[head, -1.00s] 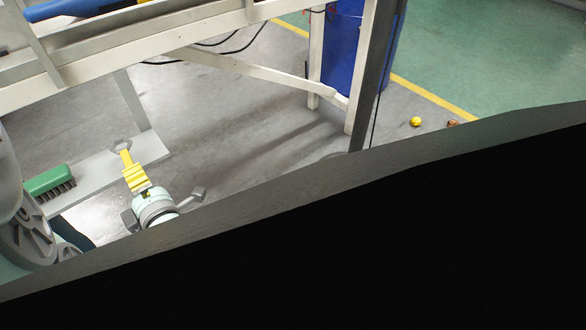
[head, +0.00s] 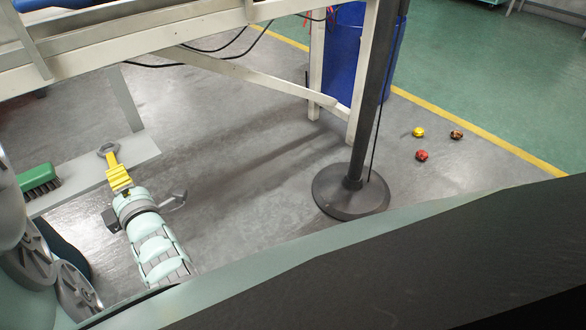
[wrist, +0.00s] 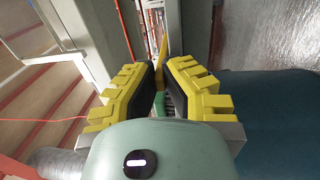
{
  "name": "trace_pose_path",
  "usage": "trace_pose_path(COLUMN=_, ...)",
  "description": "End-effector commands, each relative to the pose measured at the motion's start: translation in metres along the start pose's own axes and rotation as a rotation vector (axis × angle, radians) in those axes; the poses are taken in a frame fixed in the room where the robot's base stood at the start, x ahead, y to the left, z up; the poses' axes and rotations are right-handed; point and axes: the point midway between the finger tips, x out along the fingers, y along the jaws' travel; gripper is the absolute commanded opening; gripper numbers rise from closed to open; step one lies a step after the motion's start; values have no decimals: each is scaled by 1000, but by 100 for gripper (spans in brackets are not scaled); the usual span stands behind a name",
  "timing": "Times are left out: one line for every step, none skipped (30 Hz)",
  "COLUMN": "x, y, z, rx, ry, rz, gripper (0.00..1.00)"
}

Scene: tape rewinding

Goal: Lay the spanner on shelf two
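The spanner has a grey ring end (head: 107,150) and a yellow handle, seen in the head view. My gripper (head: 116,167), with yellow fingers, is shut on the handle, and the ring end sticks out beyond the fingertips. The spanner is over or beside the end of a grey shelf board (head: 75,190); I cannot tell whether it touches. In the wrist view, a yellow strip of the spanner (wrist: 163,52) shows at the tips of my gripper (wrist: 159,72). Its ring is not clear there. No shelf number is readable.
A green brush (head: 39,180) lies on the board left of my gripper. A white frame (head: 240,75) crosses above. A dark post on a round base (head: 350,192), a blue barrel (head: 343,55) and small balls (head: 421,155) are right. Floor between is clear.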

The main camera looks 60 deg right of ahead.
Motion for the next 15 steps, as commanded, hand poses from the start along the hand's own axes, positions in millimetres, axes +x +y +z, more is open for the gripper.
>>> trace_pose_path(x=0, y=1, z=0, rx=0, ry=0, rz=2, gripper=0)
trace_pose_path(x=0, y=0, z=0, rx=0, ry=0, rz=2, gripper=0)
trace_pose_path(x=0, y=-1, z=0, rx=0, ry=0, rz=2, gripper=0)
trace_pose_path(x=0, y=-2, z=0, rx=0, ry=0, rz=3, gripper=0)
trace_pose_path(x=0, y=-3, z=0, rx=0, ry=0, rz=2, gripper=9)
trace_pose_path(x=0, y=-2, z=0, rx=0, ry=0, rz=3, gripper=13)
trace_pose_path(x=0, y=-2, z=0, rx=0, ry=0, rz=3, gripper=16)
trace_pose_path(x=0, y=-2, z=0, rx=0, ry=0, rz=2, gripper=19)
trace_pose_path(x=0, y=-2, z=0, rx=0, ry=0, rz=2, gripper=23)
trace_pose_path(x=0, y=-2, z=0, rx=0, ry=0, rz=2, gripper=26)
trace_pose_path(x=0, y=-2, z=0, rx=0, ry=0, rz=2, gripper=29)
trace_pose_path(x=0, y=-2, z=0, rx=0, ry=0, rz=1, gripper=33)
trace_pose_path(x=0, y=-2, z=0, rx=0, ry=0, rz=1, gripper=34)
trace_pose_path(x=0, y=-2, z=0, rx=0, ry=0, rz=1, gripper=34)
trace_pose_path(x=0, y=-2, z=0, rx=0, ry=0, rz=1, gripper=34)
